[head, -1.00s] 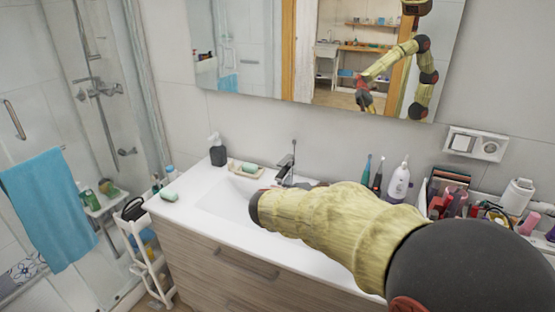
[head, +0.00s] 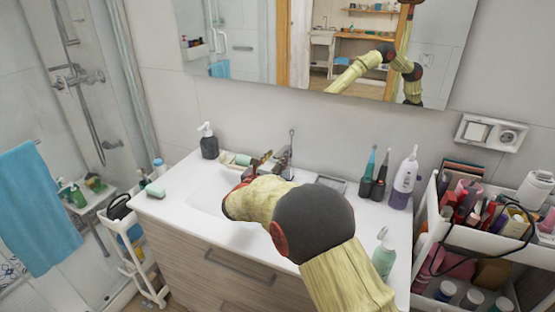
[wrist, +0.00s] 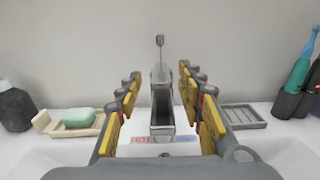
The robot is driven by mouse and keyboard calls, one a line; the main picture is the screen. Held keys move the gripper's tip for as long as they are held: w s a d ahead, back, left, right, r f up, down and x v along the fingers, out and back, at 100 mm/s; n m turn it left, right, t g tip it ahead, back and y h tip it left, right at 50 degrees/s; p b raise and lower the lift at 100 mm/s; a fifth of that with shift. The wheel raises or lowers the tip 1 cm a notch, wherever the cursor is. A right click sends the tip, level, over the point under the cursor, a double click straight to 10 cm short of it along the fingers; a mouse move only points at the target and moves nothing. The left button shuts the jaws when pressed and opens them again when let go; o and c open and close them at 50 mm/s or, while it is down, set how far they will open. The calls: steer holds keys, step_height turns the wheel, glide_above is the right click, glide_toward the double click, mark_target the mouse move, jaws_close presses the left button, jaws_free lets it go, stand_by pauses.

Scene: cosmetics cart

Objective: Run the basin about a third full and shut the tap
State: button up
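The chrome tap (head: 290,155) stands at the back of the white basin (head: 208,190), its thin lever pointing up. In the wrist view the tap (wrist: 161,110) is between the two yellow-padded fingers of my gripper (wrist: 160,78), with a gap on each side. My gripper is open; in the head view it (head: 264,162) is at the tap, partly hidden behind my arm. Red HOT and blue COLD labels show below the tap. No running water is seen. My arm hides part of the basin, and I cannot tell its water level.
A soap dish with green soap (wrist: 75,118) and a dark pump bottle (head: 209,145) stand left of the tap. An empty grey dish (wrist: 243,117), toothbrushes (head: 375,175) and a white bottle (head: 404,180) stand right. A green-white bottle (head: 384,257) is near my arm. A full cart (head: 450,236) stands right.

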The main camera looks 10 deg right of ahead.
steer(key=shift+w+d, duration=0.45)
steer(key=shift+w, duration=0.1)
steer(key=c, duration=0.3)
jaws_close()
stand_by(0.4)
